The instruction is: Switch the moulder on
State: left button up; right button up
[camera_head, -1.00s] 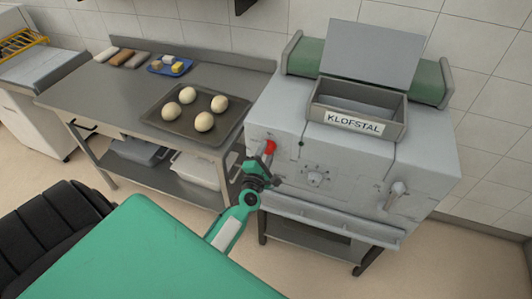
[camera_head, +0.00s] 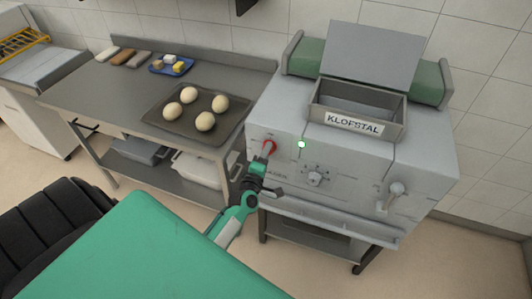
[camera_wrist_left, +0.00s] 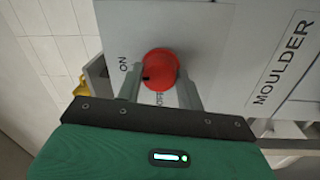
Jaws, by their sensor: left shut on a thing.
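The moulder (camera_head: 350,170) is a grey machine marked KLOFSTAL, at the right of the head view. Its red rotary knob (camera_head: 270,146) is on the left of the front panel; it also shows in the left wrist view (camera_wrist_left: 160,66). The knob's dark mark is on the side of the ON label (camera_wrist_left: 124,67). My left gripper (camera_head: 263,158) is shut on the knob, with one finger on each side. A small lamp (camera_head: 301,144) to the right of the knob glows green. My right gripper is out of view.
A dial (camera_head: 316,178) and a lever (camera_head: 396,190) are on the same front panel, to the right. A steel table (camera_head: 90,90) to the left bears a dark tray (camera_head: 154,116) with several dough balls and a blue tray (camera_head: 157,68).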

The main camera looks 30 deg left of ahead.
pick_arm(q)
jog(key=shift+f, duration=0.1)
dwell(0.3)
jog(key=o, duration=1)
jog(key=shift+s, duration=0.15)
jog(key=b+v, duration=0.4)
jog(key=v, duration=0.9)
jog(key=shift+s, duration=0.25)
jog(key=shift+f, duration=0.1)
